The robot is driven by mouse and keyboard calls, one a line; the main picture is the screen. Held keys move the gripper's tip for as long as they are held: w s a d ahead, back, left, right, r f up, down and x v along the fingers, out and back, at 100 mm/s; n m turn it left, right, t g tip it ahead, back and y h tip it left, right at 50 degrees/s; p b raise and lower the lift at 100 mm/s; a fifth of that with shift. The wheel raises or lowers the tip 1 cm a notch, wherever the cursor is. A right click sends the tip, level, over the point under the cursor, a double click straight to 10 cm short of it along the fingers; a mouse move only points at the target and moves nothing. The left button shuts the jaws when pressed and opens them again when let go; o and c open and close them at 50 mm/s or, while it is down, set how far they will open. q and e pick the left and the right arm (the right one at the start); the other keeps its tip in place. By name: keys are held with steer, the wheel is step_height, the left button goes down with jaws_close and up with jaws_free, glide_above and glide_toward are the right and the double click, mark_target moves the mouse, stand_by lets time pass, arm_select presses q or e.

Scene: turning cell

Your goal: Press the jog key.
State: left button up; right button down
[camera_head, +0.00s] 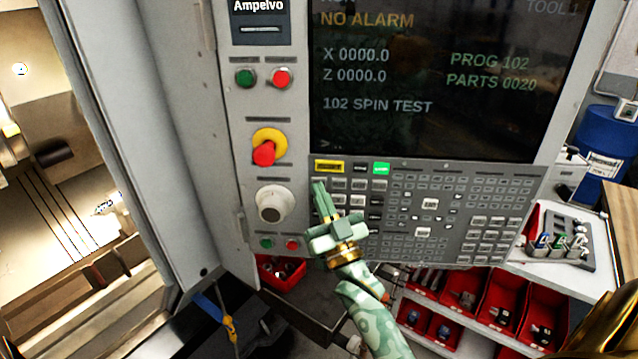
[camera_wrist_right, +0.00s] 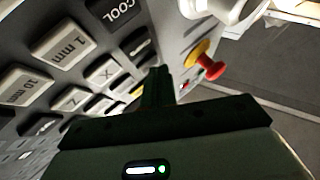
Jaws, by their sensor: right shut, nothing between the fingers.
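The control panel's key field (camera_head: 455,200) lies below the dark screen. I cannot read a jog label on any key. A yellow-framed key (camera_head: 329,166), a dark key (camera_head: 359,167) and a lit green key (camera_head: 381,168) form its top left row. My right gripper (camera_head: 320,187) is shut and empty, its tips just below the yellow-framed key; I cannot tell whether they touch the panel. In the right wrist view the shut fingers (camera_wrist_right: 158,84) point at the panel beside keys marked X (camera_wrist_right: 103,75), 1 mm (camera_wrist_right: 61,48) and COOL (camera_wrist_right: 112,12). My left gripper is out of view.
Left of the keys are a red emergency stop on a yellow collar (camera_head: 265,150), a pale round knob (camera_head: 273,203), and green (camera_head: 245,77) and red (camera_head: 282,78) buttons. The screen (camera_head: 440,80) shows NO ALARM. Red bins (camera_head: 510,300) stand below right.

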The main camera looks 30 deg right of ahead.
steer(key=shift+w+d, duration=0.1)
stand_by(0.5)
steer(key=shift+s+a+p, duration=0.3)
steer(key=shift+s+a, duration=0.2)
steer(key=shift+s, duration=0.1)
steer(key=shift+s+a+p, duration=0.35)
steer(key=shift+s+a, duration=0.4)
steer(key=shift+s, duration=0.25)
steer(key=shift+s+a+p, duration=0.35)
steer(key=shift+s+a, duration=0.4)
steer(key=shift+s, duration=0.25)
